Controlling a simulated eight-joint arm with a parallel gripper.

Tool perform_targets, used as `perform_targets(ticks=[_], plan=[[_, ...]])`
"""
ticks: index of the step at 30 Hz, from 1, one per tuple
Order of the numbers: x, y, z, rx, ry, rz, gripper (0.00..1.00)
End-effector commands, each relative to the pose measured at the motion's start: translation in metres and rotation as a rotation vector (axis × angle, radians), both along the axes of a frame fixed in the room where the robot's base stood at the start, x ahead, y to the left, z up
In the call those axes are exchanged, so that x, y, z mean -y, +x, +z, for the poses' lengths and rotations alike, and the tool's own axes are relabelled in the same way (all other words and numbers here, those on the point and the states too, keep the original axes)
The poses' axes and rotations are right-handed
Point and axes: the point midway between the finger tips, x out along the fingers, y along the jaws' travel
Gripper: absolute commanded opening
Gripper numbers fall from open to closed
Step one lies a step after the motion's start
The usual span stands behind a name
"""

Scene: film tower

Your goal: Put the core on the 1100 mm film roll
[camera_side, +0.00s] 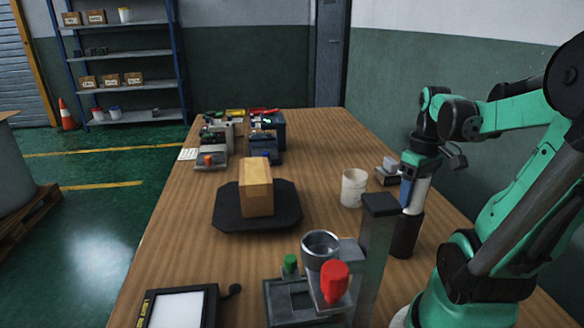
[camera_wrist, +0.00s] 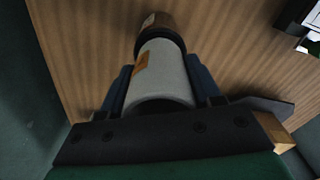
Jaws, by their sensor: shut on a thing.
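My gripper (camera_side: 410,182) is at the right side of the table, its blue fingers shut on a pale grey cylinder (camera_side: 418,194). The cylinder has an orange label and fills the space between the fingers in the wrist view (camera_wrist: 165,80). A dark cylinder (camera_side: 405,236) is directly below it. The wrist view shows a dark ring and a brown end (camera_wrist: 155,21) past the grey cylinder. I cannot tell whether the held cylinder is the core or a roll, or whether it touches the dark part. No 1100 mm marking is readable.
A white cup (camera_side: 354,187) stands left of my gripper, with a small grey device (camera_side: 389,170) behind. A carton (camera_side: 257,188) sits on a black platform (camera_side: 285,218). A metal post (camera_side: 376,245) and a red-knobbed fixture (camera_side: 333,282) stand in front. The table's left middle is clear.

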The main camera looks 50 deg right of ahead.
Motion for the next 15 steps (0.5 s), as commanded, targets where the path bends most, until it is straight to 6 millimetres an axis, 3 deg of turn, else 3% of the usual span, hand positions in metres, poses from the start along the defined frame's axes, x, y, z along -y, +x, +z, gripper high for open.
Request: perform_targets(ticks=[13,14,15], plan=[[0.0001,0.0001,-0.0069,0.0,0.0,0.0,0.05],[0.0,0.0,-0.0065,0.0,0.0,0.0,0.65],[0.0,0.0,-0.0064,0.0,0.0,0.0,0.77]])
